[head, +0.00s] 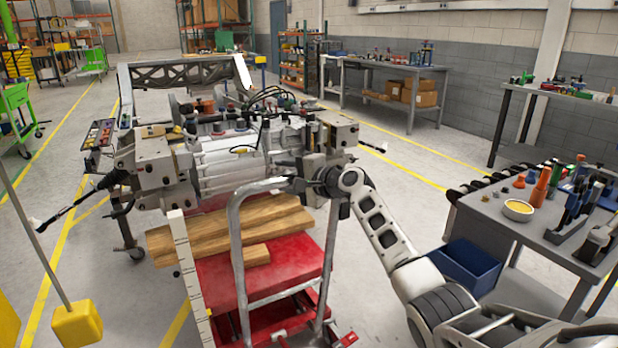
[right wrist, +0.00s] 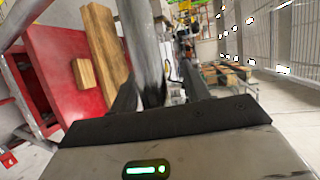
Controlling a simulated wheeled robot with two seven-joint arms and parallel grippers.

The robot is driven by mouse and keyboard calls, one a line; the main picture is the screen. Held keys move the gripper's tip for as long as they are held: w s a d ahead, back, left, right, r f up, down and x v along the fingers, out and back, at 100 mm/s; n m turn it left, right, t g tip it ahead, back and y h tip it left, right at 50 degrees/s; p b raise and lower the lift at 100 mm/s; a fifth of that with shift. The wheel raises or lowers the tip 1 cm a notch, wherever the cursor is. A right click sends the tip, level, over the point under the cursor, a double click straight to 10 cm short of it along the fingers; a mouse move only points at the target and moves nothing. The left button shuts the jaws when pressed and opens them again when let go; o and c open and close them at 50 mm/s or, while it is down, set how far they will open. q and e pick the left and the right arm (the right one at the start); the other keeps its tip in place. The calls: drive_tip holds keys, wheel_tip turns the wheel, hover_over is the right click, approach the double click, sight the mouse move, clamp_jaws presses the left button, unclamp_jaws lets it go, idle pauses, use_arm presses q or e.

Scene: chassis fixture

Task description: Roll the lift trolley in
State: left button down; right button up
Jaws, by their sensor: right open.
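The lift trolley (head: 265,270) has a red platform, wooden blocks on top and a tall grey tube handle (head: 237,250) on its near side. Its far end is hidden below a grey mechanical assembly (head: 235,165). My right gripper (head: 322,178) is at the right upper bend of the handle. In the right wrist view, the handle tube (right wrist: 142,45) runs between the open fingers of my right gripper (right wrist: 158,92). I cannot tell whether a finger touches it. The red platform (right wrist: 50,75) and wood show on the left there. My left gripper is out of view.
A white graduated post (head: 190,275) stands at the trolley's left. A yellow block (head: 77,323) on a rod is at lower left. Floor between trolley and bin is partly clear.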

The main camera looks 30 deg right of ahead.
drive_tip(key=v, duration=1.5)
drive_tip(key=shift+s+d+r, duration=0.15)
drive_tip(key=shift+s, duration=0.05)
